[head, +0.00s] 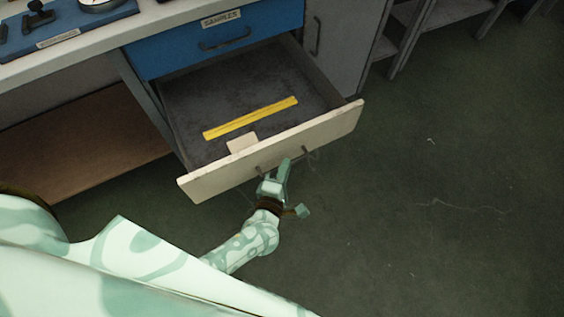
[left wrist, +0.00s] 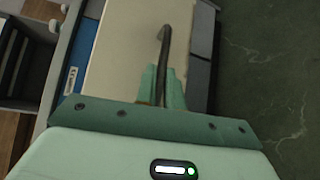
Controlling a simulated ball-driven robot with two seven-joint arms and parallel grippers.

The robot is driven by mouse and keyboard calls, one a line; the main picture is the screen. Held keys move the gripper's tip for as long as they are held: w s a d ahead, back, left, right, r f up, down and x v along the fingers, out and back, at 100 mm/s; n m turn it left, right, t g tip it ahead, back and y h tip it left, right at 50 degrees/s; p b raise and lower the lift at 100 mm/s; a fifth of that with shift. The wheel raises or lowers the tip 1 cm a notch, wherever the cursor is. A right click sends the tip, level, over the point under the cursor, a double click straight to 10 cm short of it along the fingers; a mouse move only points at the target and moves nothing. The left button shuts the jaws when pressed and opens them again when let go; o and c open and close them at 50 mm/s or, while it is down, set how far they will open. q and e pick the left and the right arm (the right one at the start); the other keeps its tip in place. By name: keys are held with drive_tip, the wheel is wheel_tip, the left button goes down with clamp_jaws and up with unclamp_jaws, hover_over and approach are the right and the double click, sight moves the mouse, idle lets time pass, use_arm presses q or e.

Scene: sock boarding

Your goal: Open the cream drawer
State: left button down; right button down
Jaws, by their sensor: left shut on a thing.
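The cream drawer (head: 330,128) is pulled well out from the cabinet, below the blue drawer. Its front also shows in the left wrist view (left wrist: 126,58). Its dark handle (head: 306,151) is a thin bar on the front's outer face; it shows in the left wrist view (left wrist: 164,42) too. My left gripper (head: 285,170) is at the drawer front, and in the left wrist view its fingers (left wrist: 162,88) are shut on the handle. Inside the drawer lie a yellow strip (head: 250,118) and a small cream piece (head: 242,143). My right gripper is not in view.
The blue drawer (head: 175,55) labelled SAMPLES is shut above. The white counter (head: 115,36) holds a blue board with instruments at the top left. A grey cabinet door (head: 345,45) stands to the right. The dark green floor (head: 450,180) is mostly open.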

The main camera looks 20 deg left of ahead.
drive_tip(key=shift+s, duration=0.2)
use_arm(q)
drive_tip(key=c, duration=1.5)
unclamp_jaws()
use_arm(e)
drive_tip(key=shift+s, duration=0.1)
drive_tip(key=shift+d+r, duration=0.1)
